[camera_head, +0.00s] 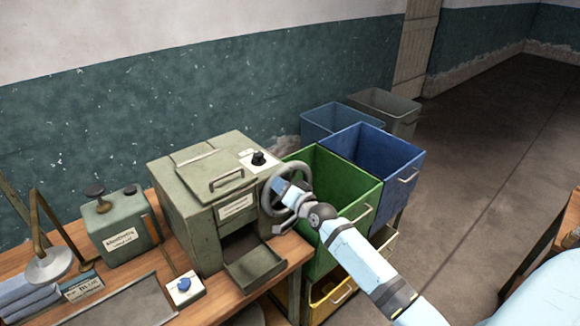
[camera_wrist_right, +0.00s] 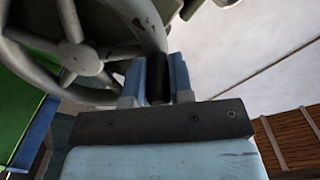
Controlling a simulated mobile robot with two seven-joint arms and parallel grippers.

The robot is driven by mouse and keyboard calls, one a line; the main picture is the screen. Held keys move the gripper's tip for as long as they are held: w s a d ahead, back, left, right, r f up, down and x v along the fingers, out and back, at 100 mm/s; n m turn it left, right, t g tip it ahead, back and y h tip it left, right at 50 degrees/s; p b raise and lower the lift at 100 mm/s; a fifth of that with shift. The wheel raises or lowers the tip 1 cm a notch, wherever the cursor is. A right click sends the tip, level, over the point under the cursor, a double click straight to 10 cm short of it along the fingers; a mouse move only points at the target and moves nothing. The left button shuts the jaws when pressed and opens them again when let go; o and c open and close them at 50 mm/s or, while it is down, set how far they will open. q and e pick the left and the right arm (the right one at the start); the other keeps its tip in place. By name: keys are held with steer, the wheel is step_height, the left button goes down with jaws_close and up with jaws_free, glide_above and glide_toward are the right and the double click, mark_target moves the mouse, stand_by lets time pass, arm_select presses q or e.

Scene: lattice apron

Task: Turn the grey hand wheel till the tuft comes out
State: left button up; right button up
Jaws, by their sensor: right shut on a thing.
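The grey hand wheel (camera_head: 268,201) is on the right side of a green-grey metal machine (camera_head: 187,213). My right gripper (camera_head: 287,190) is at the wheel's rim. In the right wrist view the wheel (camera_wrist_right: 75,58) fills the upper left, and my right gripper (camera_wrist_right: 156,80) is shut on its dark handle (camera_wrist_right: 157,75), one pale blue finger on each side. The machine's front has a dark opening with an out-sloping tray (camera_head: 256,268) below it; the tray looks empty. No tuft is in view. My left gripper is not in view.
A green bin (camera_head: 334,187) and a blue bin (camera_head: 378,158) stand close behind my right arm. On the wooden bench (camera_head: 215,294) are a small grey-green box (camera_head: 118,229), a blue button on a white base (camera_head: 184,285), a lamp (camera_head: 48,264) and folded blue cloths (camera_head: 25,298).

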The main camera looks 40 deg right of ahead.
steer(key=shift+w+d+r, duration=0.1)
steer(key=shift+d+r, duration=0.3)
steer(key=shift+d, duration=0.4)
steer(key=shift+d+r, duration=0.4)
steer(key=shift+d, duration=0.4)
steer(key=o, duration=0.8)
steer(key=shift+d, duration=0.1)
glide_toward(283, 172)
steer(key=shift+s+d+r, duration=0.1)
steer(key=shift+s, duration=0.65)
steer(key=s+a+f+n+g+y, duration=0.1)
steer(key=s+a+f+n+g, duration=0.6)
steer(key=s+a+f, duration=1.5)
steer(key=s+a+n, duration=0.1)
steer(key=s+n, duration=0.2)
steer(key=shift+n+y, duration=0.3)
